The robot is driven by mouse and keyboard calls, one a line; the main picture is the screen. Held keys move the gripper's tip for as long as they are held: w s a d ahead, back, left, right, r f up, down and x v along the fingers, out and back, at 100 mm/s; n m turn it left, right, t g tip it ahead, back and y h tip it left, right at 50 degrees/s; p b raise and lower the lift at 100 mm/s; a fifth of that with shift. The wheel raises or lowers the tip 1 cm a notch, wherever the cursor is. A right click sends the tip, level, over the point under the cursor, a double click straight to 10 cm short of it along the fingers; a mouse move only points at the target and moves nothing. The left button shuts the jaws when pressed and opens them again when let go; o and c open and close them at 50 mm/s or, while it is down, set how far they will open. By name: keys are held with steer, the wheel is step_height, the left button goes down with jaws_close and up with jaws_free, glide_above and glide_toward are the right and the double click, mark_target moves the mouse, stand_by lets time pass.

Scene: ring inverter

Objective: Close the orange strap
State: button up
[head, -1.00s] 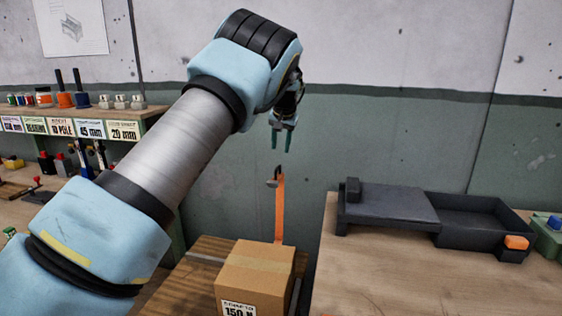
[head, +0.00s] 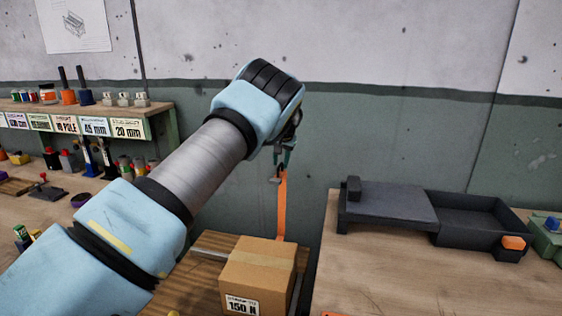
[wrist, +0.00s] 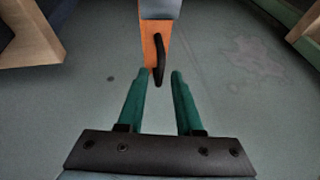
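The orange strap (head: 281,208) stands up behind the cardboard box (head: 262,272), its upper end holding a metal and black hook-like piece (head: 277,178). My gripper (head: 283,160) is at the strap's top end, pointing down. In the wrist view, the two green fingers (wrist: 158,90) are spread apart. The strap (wrist: 152,60) and its dark hook (wrist: 159,62) show just beyond the fingertips, the hook's lower end near the gap between them. I cannot tell whether a finger touches the hook.
A wooden bench (head: 425,275) on the right carries a dark tray with a lid (head: 480,222) and an orange button (head: 513,242). A shelf (head: 150,112) with labelled compartments, bottles and tools stands on the left. The air around my gripper is free up to the wall.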

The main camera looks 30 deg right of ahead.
jaws_close()
stand_by(1.2)
